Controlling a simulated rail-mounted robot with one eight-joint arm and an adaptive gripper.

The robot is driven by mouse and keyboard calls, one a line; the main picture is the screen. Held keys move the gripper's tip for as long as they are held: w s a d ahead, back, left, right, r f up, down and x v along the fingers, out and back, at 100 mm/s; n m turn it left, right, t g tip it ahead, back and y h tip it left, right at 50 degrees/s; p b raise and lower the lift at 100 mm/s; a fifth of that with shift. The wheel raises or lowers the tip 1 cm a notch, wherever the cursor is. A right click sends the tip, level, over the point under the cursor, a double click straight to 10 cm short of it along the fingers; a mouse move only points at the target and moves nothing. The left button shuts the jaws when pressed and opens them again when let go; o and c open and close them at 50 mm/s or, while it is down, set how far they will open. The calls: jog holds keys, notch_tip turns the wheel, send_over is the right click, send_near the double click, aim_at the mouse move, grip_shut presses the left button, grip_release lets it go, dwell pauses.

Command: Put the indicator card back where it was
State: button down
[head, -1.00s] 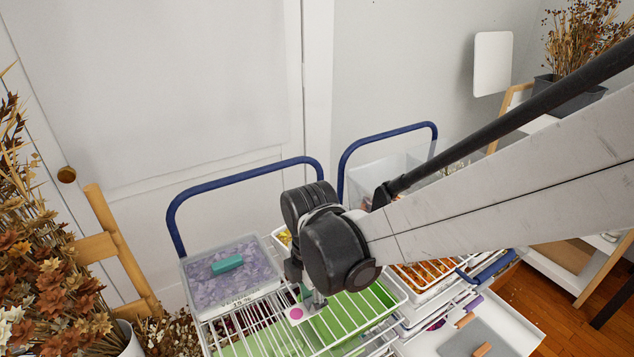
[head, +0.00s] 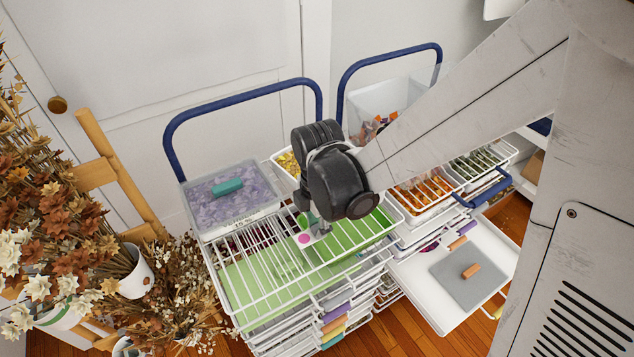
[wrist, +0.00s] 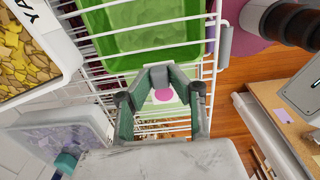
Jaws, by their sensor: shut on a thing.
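The indicator card (head: 304,239) is a small white card with a pink dot. In the head view it sits at my gripper's fingertips, over the wire top of the left cart. My gripper (head: 318,228) points down there and is shut on the card. In the wrist view the fingers (wrist: 160,76) close together, and the card's pink dot (wrist: 163,95) shows between them. A green tray (wrist: 140,35) lies in the wire rack just beyond the fingertips. I cannot tell whether the card touches the wires.
A lidded tub of purple pieces (head: 232,200) with a teal block on top stands left of my gripper. The blue cart handle (head: 240,95) rises behind. Orange-filled trays (head: 420,190) and a pulled-out white drawer (head: 440,310) are at right. Dried flowers (head: 60,210) stand at left.

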jog(key=c, duration=1.6)
grip_release()
jog(key=shift+f, duration=0.1)
notch_tip(320, 180, up, 12)
jog(key=p, duration=0.2)
jog(key=shift+s+d+r+m+t, duration=1.2)
jog(key=shift+s+d+r+m, duration=0.3)
jog(key=shift+d+m, duration=2.15)
jog(key=shift+s+d+r+m+t, duration=1.3)
jog(key=shift+d+m, duration=1.55)
jog(key=shift+m, duration=1.5)
jog(key=shift+s+d+r+m+t, duration=1.1)
jog(key=shift+s+d+r+m, duration=0.5)
jog(key=shift+d+m, duration=2.05)
jog(key=shift+w+a+m, duration=0.1)
jog(key=shift+a+m, duration=0.25)
jog(key=shift+a, duration=0.05)
